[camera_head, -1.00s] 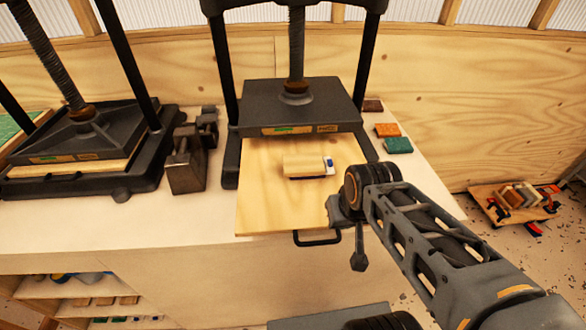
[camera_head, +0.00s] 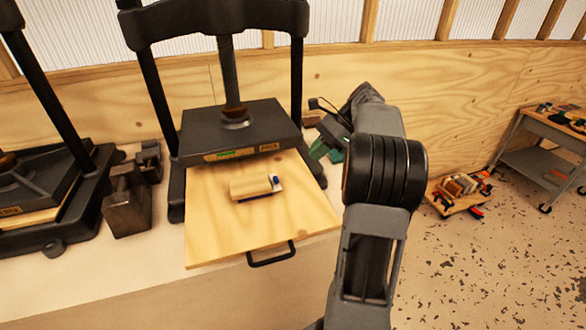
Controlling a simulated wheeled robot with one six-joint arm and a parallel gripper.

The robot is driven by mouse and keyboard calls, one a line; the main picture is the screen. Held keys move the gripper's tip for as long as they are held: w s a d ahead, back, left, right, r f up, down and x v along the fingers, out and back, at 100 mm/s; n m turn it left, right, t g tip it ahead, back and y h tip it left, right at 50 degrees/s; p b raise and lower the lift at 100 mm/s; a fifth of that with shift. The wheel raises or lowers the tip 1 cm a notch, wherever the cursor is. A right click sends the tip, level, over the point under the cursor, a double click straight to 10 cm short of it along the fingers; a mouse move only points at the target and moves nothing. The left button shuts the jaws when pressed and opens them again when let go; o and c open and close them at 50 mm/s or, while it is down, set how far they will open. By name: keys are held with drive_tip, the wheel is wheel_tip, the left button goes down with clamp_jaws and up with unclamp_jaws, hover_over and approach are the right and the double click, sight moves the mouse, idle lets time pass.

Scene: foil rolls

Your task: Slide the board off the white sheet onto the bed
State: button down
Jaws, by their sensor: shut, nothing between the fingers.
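A flat pale wooden board with a black front handle (camera_head: 262,222) lies under and in front of the dark press plate. A small light-wood piece (camera_head: 250,187) rests on it, in front of the plate, with a white and blue end at its right. No separate white sheet can be clearly made out; the white at that end is too small to tell. My gripper (camera_head: 325,132) is at the far end of my arm, right of the press plate, partly hidden and dark. It is shut and empty, apart from the board and the small piece.
The press has a dark plate (camera_head: 240,132), a screw and two posts. Heavy dark blocks (camera_head: 127,203) stand to its left, beside a second press (camera_head: 50,190). A green block (camera_head: 335,155) shows beside my arm. A tool cart (camera_head: 545,155) stands at the far right, over open floor.

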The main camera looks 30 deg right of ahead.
sight(271, 187)
drive_tip(key=x, duration=0.9)
drive_tip(key=shift+b, duration=0.35)
drive_tip(key=a, duration=0.3)
drive_tip(key=shift+w+f, duration=0.1)
drive_tip(key=shift+w, duration=0.15)
drive_tip(key=shift+w+a, duration=0.1)
drive_tip(key=shift+a, duration=0.55)
